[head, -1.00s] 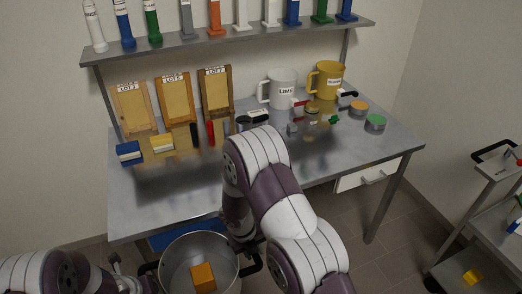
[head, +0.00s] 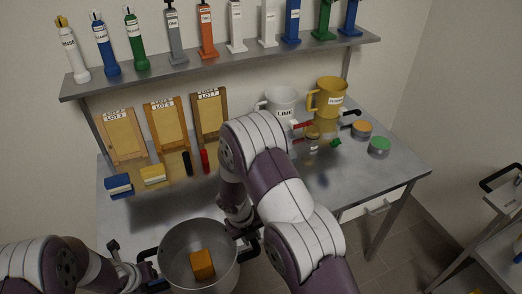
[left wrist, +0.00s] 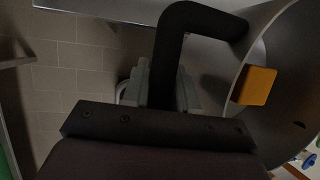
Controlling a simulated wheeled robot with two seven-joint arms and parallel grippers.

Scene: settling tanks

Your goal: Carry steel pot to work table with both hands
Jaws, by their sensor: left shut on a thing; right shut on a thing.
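The steel pot (head: 176,240) is held upright at the near front edge of the work table (head: 140,215). An orange block (head: 202,264) lies inside it. My right gripper (head: 246,240) is shut on the pot's right black handle, partly hidden by my right arm. My left gripper (head: 140,270) is at the pot's left black handle and is shut on it. In the left wrist view the black handle (left wrist: 195,18) runs from the pot wall (left wrist: 240,80) to my left gripper (left wrist: 165,95), and the orange block (left wrist: 258,86) shows inside.
The table's front left is bare. A shelf of bottles (head: 225,62) hangs above. A cart (head: 500,225) stands right.

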